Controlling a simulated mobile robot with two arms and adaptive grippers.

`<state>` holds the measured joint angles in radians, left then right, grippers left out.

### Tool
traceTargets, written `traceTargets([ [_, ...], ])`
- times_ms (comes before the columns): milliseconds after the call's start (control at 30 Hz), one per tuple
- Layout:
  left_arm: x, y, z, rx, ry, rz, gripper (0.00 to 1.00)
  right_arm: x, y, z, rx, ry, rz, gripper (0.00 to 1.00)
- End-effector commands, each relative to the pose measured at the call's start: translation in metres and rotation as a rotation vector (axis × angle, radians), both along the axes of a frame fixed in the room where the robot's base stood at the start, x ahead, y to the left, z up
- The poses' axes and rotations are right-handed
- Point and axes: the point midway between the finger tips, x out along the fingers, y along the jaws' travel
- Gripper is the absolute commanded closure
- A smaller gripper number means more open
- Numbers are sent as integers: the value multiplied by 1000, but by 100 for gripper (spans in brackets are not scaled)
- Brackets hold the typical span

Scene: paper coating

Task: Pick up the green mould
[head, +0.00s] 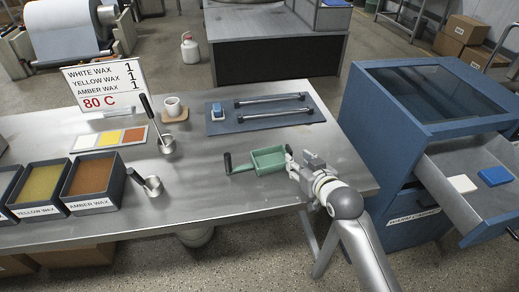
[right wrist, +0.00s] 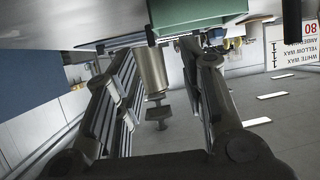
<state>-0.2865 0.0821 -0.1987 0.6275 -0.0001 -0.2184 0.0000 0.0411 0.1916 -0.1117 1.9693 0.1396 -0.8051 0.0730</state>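The green mould (head: 268,160) is a shallow tray lying on the metal table, right of the middle of the head view. A black handle sticks out on its left. My right gripper (head: 297,164) is at its right end, low over the table. In the right wrist view the fingers of my right gripper (right wrist: 162,52) stand apart with a clear gap. The mould (right wrist: 195,15) shows there at the top, just beyond the fingertips. I cannot tell whether a finger touches it. My left gripper is not in view.
Behind the mould lies a blue-grey mat (head: 222,123) with two bars and a small blue block. Wax tins, such as the amber one (head: 92,181), and ladles stand at left. A blue cabinet (head: 425,105) with an open drawer (head: 455,190) stands at right.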

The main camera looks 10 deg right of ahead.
Motion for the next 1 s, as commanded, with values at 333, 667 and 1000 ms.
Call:
traceTargets([
  [333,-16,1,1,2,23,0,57,32,4,-12,1,0,0,62],
  [667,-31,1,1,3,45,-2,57,53,6,-21,0,0,0,62],
  [1000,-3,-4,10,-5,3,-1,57,84,3,-34,0,1,0,62],
])
